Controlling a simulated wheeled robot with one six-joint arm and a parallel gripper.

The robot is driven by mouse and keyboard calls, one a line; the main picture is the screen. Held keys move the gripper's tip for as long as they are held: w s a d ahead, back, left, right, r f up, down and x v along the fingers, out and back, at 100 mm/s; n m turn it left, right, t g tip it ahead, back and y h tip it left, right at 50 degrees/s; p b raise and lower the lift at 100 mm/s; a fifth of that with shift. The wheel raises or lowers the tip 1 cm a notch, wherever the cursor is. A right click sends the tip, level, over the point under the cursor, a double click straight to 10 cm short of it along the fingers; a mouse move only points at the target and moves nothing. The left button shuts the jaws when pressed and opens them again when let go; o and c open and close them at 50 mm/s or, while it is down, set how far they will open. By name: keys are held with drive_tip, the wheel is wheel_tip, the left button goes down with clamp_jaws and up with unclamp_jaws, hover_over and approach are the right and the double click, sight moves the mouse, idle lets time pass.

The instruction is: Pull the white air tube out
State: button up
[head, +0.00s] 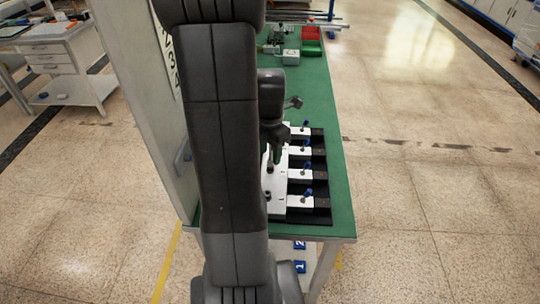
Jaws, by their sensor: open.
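My gripper (274,158) points down over a white panel (274,203) on the green bench; its dark fingers are small here and partly hidden by my arm. I see nothing held between them. Several white blocks (300,202) with blue-topped fittings (308,192) stand in a row on black bases just right of the gripper. I cannot make out a white air tube; it may be hidden behind my arm or too small to tell from the white parts.
The green bench top (318,92) is fairly clear beyond the blocks. Red and green bins (311,48) and a white box (290,57) stand at its far end. A tall pale panel (150,100) runs along the left. Open floor lies to the right.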

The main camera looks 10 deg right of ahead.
sight(270, 161)
drive_tip(key=shift+f, duration=1.25)
drive_tip(key=shift+c, duration=0.3)
clamp_jaws()
